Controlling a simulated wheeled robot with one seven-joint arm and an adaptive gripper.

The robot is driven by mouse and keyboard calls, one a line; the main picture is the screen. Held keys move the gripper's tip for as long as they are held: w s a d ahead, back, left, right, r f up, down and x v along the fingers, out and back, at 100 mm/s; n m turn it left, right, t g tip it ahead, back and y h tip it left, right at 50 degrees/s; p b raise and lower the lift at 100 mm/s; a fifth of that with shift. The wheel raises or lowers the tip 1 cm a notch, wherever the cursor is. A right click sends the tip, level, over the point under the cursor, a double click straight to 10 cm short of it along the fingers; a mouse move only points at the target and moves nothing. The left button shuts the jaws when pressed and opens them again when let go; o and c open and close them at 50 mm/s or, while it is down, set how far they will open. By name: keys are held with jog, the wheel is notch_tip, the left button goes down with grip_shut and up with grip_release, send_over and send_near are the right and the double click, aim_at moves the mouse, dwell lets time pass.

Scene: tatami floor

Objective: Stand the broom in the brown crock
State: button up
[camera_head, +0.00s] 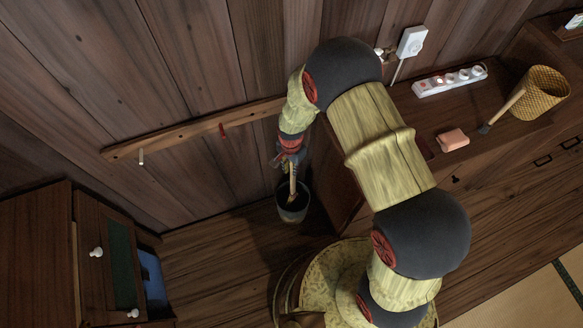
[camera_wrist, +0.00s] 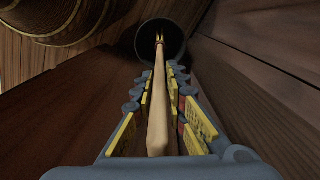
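In the head view my gripper (camera_head: 289,157) points down above the crock (camera_head: 292,214), which looks dark grey rather than brown. The broom (camera_head: 292,182) hangs below the gripper, with its lower end inside the crock's mouth. The wrist view shows yellowish bristles within the crock's dark rim (camera_wrist: 141,40). Whether they touch the bottom is hidden.
A peg rail (camera_head: 190,131) runs along the plank wall behind. A wooden cabinet (camera_head: 105,255) stands at left. The bench at right bears a power strip (camera_head: 450,82), a pink block (camera_head: 452,140), and a woven basket (camera_head: 541,92) with a wooden-handled brush (camera_head: 503,110) beside it.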

jog(key=o, duration=0.5)
jog(key=shift+c, duration=0.2)
notch_tip(320, 180, up, 12)
jog(key=shift+f, duration=0.1)
dwell(1.1)
